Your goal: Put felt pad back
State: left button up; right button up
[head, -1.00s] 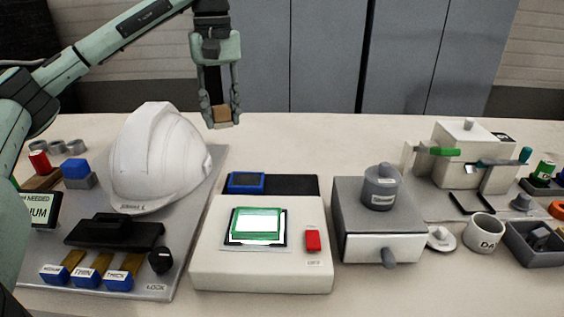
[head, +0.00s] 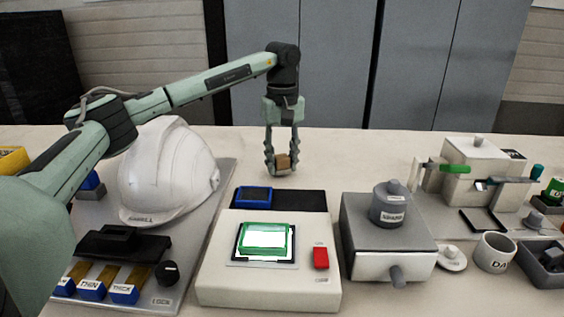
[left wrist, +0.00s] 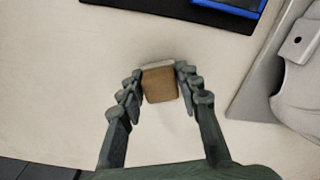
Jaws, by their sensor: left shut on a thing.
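A small brown block-like pad (head: 283,162), which looks like the felt pad, is held between the fingertips of my left gripper (head: 282,164). In the left wrist view the pad (left wrist: 160,85) sits between the two fingers of my left gripper (left wrist: 159,84), with a pale strip along its far edge. The left gripper points down over the back of the table, behind the black mat. Whether the pad touches the table is hard to tell. My right gripper is not in view.
A black mat (head: 298,200) with a blue-framed device (head: 253,196) lies in front of the gripper. A white helmet (head: 168,175) stands left. A light box with a green-framed screen (head: 264,237) and a grey drawer box (head: 388,262) stand nearer. Table behind the mat is clear.

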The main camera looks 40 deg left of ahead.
aim_at(283, 157)
pick_arm(q)
jog(key=shift+f, duration=0.3)
jog(key=shift+f, duration=0.2)
jog(key=o, duration=1.1)
jog(key=shift+r, duration=0.1)
notch_tip(283, 157, up, 12)
jog(key=shift+d+r, duration=0.1)
jog(key=shift+r, duration=0.05)
